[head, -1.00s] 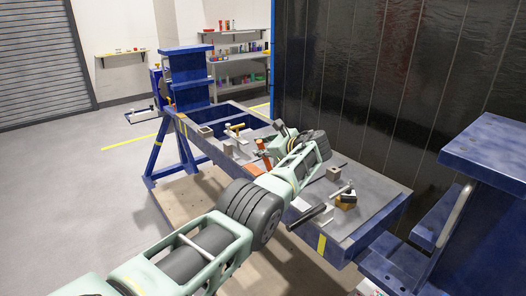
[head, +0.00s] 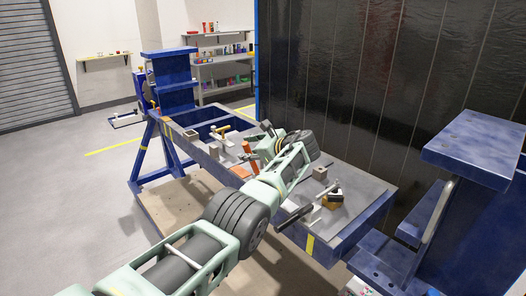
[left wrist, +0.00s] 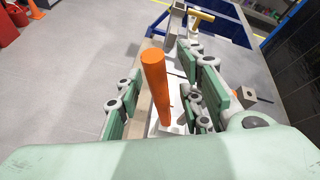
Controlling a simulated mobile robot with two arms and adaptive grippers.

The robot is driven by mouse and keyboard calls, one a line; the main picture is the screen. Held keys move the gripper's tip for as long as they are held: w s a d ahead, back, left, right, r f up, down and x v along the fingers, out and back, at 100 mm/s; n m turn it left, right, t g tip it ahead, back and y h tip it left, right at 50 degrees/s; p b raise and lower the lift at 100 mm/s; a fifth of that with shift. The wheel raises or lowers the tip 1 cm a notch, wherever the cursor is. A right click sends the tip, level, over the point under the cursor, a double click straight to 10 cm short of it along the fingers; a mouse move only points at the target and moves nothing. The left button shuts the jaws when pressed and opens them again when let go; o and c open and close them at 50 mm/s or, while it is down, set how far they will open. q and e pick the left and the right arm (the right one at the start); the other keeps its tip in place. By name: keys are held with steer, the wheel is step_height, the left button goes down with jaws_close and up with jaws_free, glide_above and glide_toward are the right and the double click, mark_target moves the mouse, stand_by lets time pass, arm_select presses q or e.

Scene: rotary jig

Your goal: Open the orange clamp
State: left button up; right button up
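The orange clamp's handle (head: 250,147) stands up on the far side of my left arm in the head view, on the blue and grey bench. In the left wrist view the orange handle (left wrist: 155,85) is a tilted cylinder above a pale metal clamp base. My left gripper (head: 268,140) is beside it in the head view. In the left wrist view its green fingers are spread, one set on each side of the handle, with gaps showing. The lower clamp parts are partly hidden by my arm and fingers. My right gripper is not in view.
A yellow-handled clamp (head: 222,130) stands farther along the bench. A black-handled clamp (head: 296,215) and a block (head: 320,172) sit on the near part. Blue posts rise at both bench ends. A dark panel wall (head: 390,90) stands behind.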

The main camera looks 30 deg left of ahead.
arm_select(q)
steer(key=v, duration=1.1)
steer(key=shift+f, duration=0.2)
